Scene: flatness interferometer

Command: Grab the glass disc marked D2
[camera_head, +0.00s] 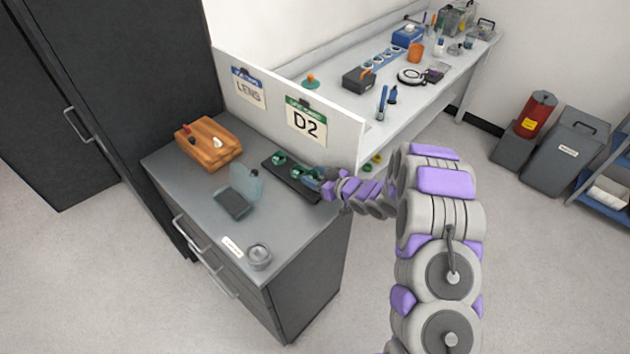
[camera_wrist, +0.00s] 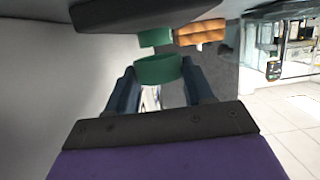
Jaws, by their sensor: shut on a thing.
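Small green discs sit on a dark rack (camera_head: 273,168) on the grey cabinet top, below a card reading D2 (camera_head: 306,124). One green disc (camera_head: 279,158) stands at the rack's far left. My gripper (camera_head: 318,178) reaches over the rack's right end, its fingers small and partly hidden. In the wrist view my gripper's blue fingers (camera_wrist: 158,84) are shut on the nearest green disc (camera_wrist: 158,69), close to the dark rack (camera_wrist: 135,14). Another green disc (camera_wrist: 155,38) is beyond it. No D2 mark is readable on the held disc itself.
An orange-brown wooden box (camera_head: 208,142), a dark device with a clear panel (camera_head: 233,204) and a grey round item (camera_head: 259,256) share the cabinet top. A low white partition (camera_head: 345,132) stands close behind the rack. A cluttered bench (camera_head: 345,108) lies beyond it.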

